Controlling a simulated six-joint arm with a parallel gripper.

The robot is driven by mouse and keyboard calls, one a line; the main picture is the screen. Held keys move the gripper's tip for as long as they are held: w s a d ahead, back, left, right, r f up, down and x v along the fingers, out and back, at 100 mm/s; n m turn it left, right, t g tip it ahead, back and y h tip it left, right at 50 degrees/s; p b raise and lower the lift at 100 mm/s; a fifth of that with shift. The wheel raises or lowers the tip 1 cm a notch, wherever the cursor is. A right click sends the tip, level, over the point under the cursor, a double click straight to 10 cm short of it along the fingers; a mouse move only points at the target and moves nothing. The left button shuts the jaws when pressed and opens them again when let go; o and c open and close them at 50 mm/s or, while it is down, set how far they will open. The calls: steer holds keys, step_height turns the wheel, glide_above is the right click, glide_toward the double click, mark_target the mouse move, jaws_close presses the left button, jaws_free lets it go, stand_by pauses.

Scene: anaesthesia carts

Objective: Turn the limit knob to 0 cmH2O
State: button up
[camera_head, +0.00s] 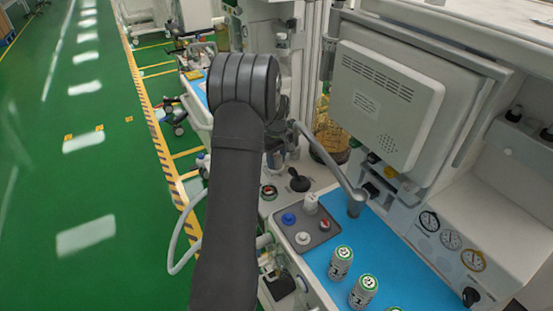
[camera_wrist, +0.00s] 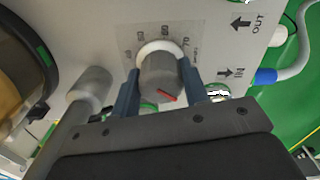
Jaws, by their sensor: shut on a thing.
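The limit knob (camera_wrist: 160,74) is a grey round knob with a white collar on a pale panel, in the upper middle of the wrist view. A printed scale curves around its far side; a 70 can be read at its upper right. A red mark shows on the knob's near lower side, toward my gripper body. My gripper (camera_wrist: 160,88) has one blue finger on each side of the knob and is shut on it. The near part of the scale, including any 0, is hidden. In the head view my dark arm hides the gripper and the knob.
In the wrist view a grey post (camera_wrist: 88,88) stands close left of the knob, and a blue-ended hose (camera_wrist: 268,76) is at the right. In the head view a blue mat (camera_head: 395,265) carries several labelled cans (camera_head: 341,262). A monitor (camera_head: 385,100) stands right of my arm.

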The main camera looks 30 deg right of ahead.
mark_target(277, 156)
steer(key=o, duration=1)
step_height(277, 156, up, 18)
steer(key=shift+f, duration=0.25)
step_height(277, 156, down, 18)
steer(key=shift+r, duration=0.25)
stand_by(0.4)
